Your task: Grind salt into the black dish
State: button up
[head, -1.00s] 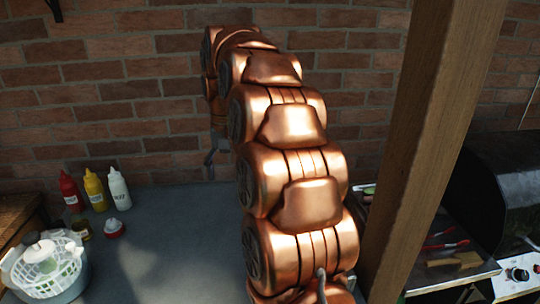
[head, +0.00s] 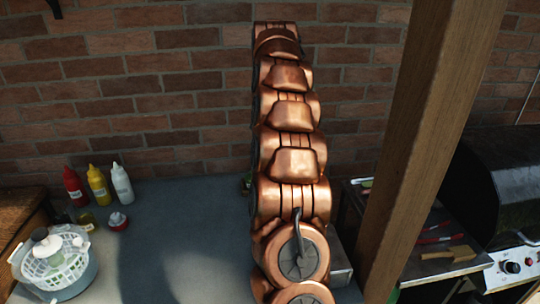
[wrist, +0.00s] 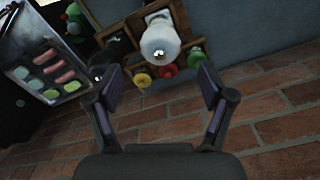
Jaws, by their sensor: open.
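I cannot pick out a salt grinder or a black dish with certainty in either view. My copper arm covers the middle of the table in the head view and may hide them. My gripper (wrist: 160,92) shows in the wrist view with its two fingers spread wide and nothing between the pads. Beyond its fingertips, a pale rounded object (wrist: 160,42) stands near a wooden holder or crate; I cannot tell what it is. My gripper is hidden behind the arm in the head view.
Red (head: 75,187), yellow (head: 98,186) and white (head: 122,184) bottles stand at the table's back left. A salad spinner (head: 56,262) is in front. A wooden post (head: 425,140) and black grill (head: 500,190) are right. A food tray (wrist: 48,72) shows in the wrist view.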

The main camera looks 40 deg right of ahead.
jog(key=shift+f+p, duration=1.2)
jog(key=shift+f, duration=2.05)
jog(key=c, duration=1.2)
jog(key=shift+f, duration=0.1)
